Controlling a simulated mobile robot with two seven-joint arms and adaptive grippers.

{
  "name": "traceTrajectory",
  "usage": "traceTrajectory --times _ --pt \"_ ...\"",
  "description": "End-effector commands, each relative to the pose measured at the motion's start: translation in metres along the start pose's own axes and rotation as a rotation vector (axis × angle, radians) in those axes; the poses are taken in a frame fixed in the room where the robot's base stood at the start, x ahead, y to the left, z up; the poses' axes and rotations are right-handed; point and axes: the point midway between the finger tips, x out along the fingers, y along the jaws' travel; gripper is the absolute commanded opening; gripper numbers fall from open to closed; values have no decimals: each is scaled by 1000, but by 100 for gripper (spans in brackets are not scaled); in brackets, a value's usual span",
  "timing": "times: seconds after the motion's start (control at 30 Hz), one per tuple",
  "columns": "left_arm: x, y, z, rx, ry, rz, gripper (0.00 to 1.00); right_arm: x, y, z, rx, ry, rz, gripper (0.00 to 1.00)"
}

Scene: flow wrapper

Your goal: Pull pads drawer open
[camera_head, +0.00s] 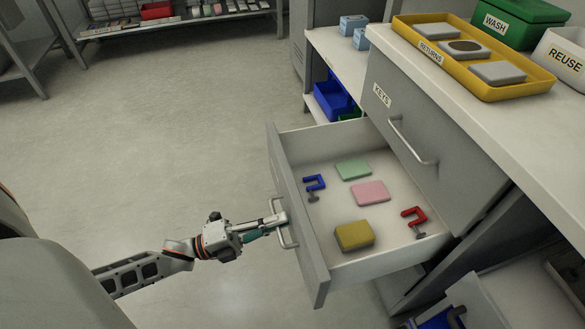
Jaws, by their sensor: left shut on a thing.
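A grey drawer (302,237) stands pulled well out of the cabinet, below a shut drawer labelled KEYS (405,140). Inside it lie a green pad (353,169), a pink pad (371,193) and a thick yellow pad (354,236). A blue clamp (314,186) and a red clamp (415,219) lie there too. My left gripper (273,225) is shut on the drawer's handle (285,233) at the front face. Any label on that face is out of sight. My right gripper is not in view.
The counter above holds a yellow RETURNS tray (424,59), a green WASH box (530,18) and a white REUSE bin (566,58). Blue bins (333,99) sit on a low shelf beyond the drawer. The floor (170,130) to the left is clear.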

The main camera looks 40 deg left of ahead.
Motion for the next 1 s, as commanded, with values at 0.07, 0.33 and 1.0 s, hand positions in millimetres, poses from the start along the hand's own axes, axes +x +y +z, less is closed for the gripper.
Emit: traceTrajectory --times 0.07,0.33,1.0 --pt "-10 0 0 -1 -1 4 0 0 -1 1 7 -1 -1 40" --pt "-24 -4 0 1 -1 1 0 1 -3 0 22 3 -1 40" --pt "-25 -5 0 1 0 0 14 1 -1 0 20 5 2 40"
